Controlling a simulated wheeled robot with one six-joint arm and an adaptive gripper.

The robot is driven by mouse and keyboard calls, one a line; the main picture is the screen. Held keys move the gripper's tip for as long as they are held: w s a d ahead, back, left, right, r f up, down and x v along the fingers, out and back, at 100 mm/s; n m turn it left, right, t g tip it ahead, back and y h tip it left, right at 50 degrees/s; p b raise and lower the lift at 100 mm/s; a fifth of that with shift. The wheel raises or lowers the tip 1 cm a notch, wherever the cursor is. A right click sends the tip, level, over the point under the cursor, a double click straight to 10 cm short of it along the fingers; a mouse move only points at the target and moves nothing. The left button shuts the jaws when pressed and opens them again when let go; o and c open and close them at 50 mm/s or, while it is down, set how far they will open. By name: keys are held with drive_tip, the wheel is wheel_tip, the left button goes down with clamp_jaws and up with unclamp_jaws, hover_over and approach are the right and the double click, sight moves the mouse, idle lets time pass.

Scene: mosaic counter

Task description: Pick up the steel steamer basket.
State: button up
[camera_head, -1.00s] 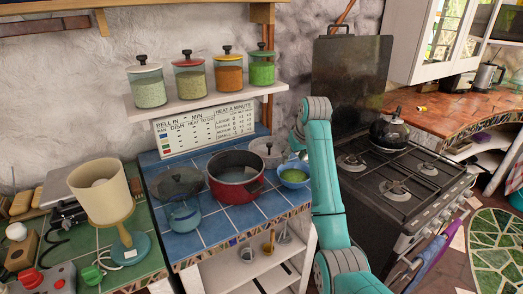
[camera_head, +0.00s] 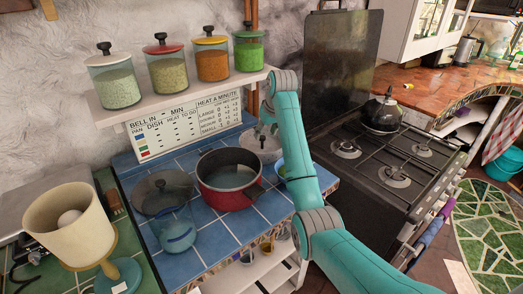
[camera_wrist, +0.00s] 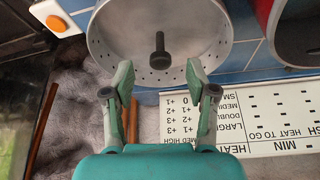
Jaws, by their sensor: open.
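The steel steamer basket (camera_head: 256,148) stands on the blue tiled counter, behind and right of the red pot, partly hidden by my arm. In the wrist view the basket (camera_wrist: 135,25) is a round, shallow steel dish with small holes near its rim and a dark upright post in its middle. My gripper (camera_wrist: 160,75) is open, its two fingers spread, with nothing between the fingertips. The fingertips show over the near part of the basket's rim; I cannot tell their height above it. In the head view my gripper (camera_head: 268,129) is small and hangs by the basket.
The red pot (camera_head: 228,198) is close to the basket. A shelf with jars (camera_head: 110,112) and a sign (camera_head: 190,128) are behind; the stove (camera_head: 350,178) is right.

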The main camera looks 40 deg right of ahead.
sight(263, 138)
drive_tip(key=shift+x, duration=2.8)
drive_tip(key=shift+w+r, duration=0.1)
drive_tip(key=shift+w, duration=0.05)
clamp_jaws()
